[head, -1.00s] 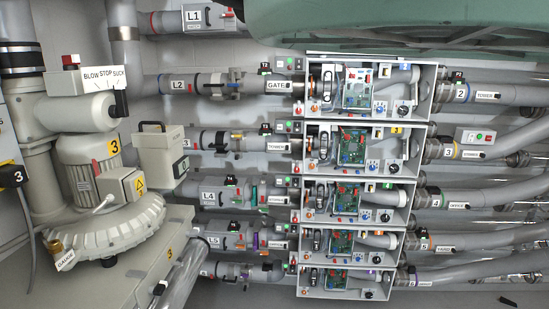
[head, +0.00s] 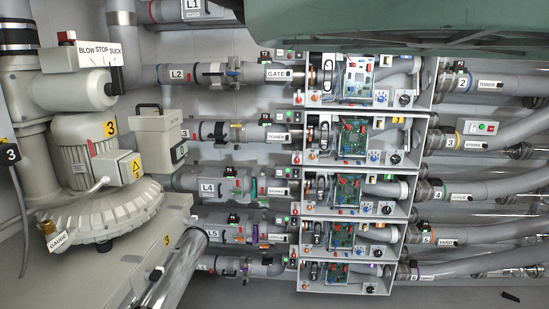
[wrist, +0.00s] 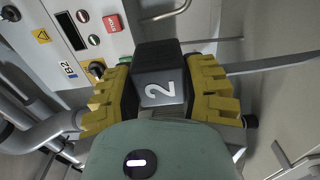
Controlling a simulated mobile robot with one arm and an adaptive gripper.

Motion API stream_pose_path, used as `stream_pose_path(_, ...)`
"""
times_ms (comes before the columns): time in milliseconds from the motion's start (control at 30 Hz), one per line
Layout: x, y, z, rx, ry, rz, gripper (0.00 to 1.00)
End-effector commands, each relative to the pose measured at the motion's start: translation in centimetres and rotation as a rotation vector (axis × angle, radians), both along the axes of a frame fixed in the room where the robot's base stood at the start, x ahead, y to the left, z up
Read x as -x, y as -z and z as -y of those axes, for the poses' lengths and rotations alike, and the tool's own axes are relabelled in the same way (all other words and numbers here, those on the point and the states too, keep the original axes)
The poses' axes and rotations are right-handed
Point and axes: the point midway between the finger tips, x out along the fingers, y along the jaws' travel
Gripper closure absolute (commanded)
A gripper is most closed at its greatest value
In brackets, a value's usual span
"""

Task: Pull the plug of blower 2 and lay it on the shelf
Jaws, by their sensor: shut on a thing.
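A black plug block with a white "2" on a grey face (wrist: 162,88) shows in the middle of the wrist view. My gripper (wrist: 160,92) has its yellow fingers shut on it, one on each side. I cannot tell whether the plug is in a socket or free, as its far end is hidden. A grey control panel marked B2 (wrist: 85,30) stands to the left of it, with a red button, a dark display and a knob. Blower 2 itself and the shelf cannot be made out in the wrist or head view.
In the head view, blower 3 (head: 100,205) stands at the left, with a black plug marked 3 (head: 9,153) on a cable at the left edge. Stacked open boxes with circuit boards (head: 350,140) and numbered pipes fill the middle and right.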

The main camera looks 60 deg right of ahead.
Motion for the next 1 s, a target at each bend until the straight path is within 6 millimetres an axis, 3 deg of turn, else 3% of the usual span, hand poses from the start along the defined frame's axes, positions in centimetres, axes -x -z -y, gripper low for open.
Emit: stream_pose_path(1000, 0.1, 7.1, 0.0, 0.0, -0.002, 0.001, 0.98)
